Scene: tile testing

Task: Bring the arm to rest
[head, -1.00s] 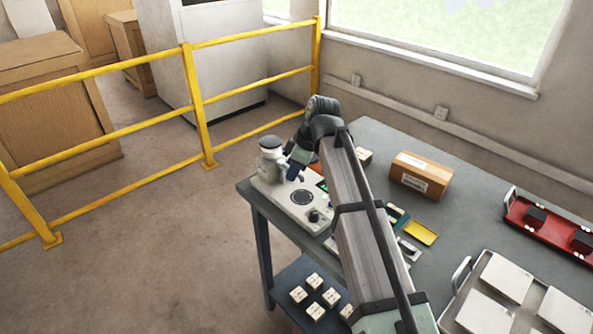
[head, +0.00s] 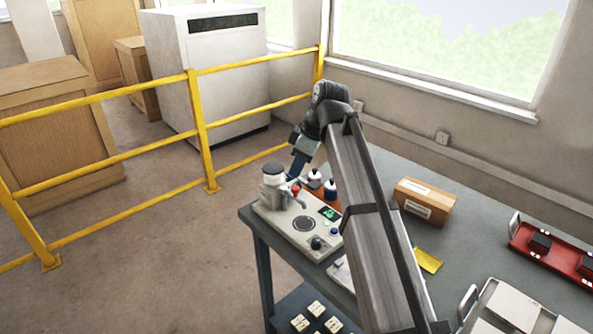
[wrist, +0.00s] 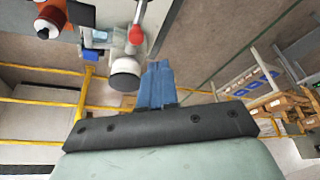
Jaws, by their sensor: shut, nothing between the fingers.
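My gripper (head: 293,172) is at the far left end of the table, raised above and behind the tester. In the wrist view its blue fingers (wrist: 157,84) are together with nothing between them. The tester (head: 304,223) is a pale flat unit with a round plate, knobs, a small green display and a white-and-grey column with a red-tipped lever. Its column head also shows in the wrist view (wrist: 125,74), left of the fingers. My arm runs across the table and hides part of it.
The grey table (head: 480,230) carries a cardboard box (head: 425,201), two small bottles (head: 330,190), a yellow tray (head: 428,261), a red rack (head: 560,250) and a tray of white tiles (head: 520,306). Small blocks (head: 316,310) lie on the lower shelf. A yellow railing (head: 203,140) stands at left.

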